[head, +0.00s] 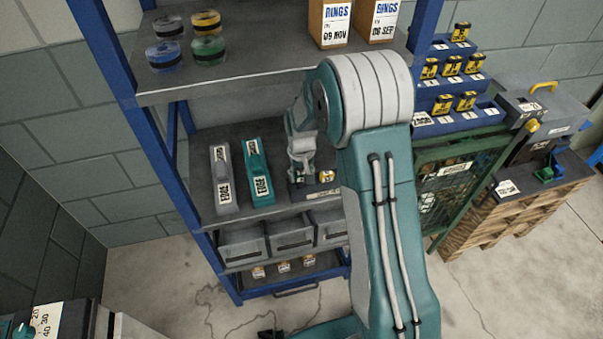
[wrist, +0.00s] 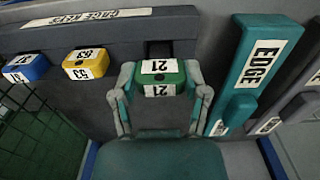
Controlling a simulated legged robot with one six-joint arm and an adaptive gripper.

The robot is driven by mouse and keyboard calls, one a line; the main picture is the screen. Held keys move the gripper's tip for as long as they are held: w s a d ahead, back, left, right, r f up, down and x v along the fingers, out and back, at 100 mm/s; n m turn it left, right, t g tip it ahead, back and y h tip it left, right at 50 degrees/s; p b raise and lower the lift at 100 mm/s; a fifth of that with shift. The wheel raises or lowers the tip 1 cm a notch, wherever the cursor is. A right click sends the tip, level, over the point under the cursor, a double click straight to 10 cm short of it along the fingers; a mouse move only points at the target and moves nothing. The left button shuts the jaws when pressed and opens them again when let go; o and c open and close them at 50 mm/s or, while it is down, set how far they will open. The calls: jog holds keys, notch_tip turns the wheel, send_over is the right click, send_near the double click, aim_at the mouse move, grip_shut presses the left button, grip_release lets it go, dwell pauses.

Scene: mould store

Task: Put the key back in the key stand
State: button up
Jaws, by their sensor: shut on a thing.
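My gripper (wrist: 163,92) is shut on a green key block (wrist: 160,76) with white number labels, one finger on each side. The key is at the front of the dark key stand (wrist: 110,42). A dark empty slot (wrist: 158,48) shows just beyond the key; I cannot tell if the key's hidden end is inside it. A yellow key (wrist: 86,64) and a blue key (wrist: 25,68) sit in the stand to the left. In the head view my gripper (head: 300,168) is over the stand (head: 318,192) on the middle shelf, and my arm hides part of it.
A teal EDGE tool (head: 257,171) and a grey one (head: 223,178) lie left of the stand in the head view. The upper shelf (head: 245,75) overhangs close above my arm. Grey bins (head: 290,238) are below. A green mesh cage (head: 460,180) stands right.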

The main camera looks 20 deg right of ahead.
jog(key=shift+f, duration=1.1)
jog(key=o, duration=1.3)
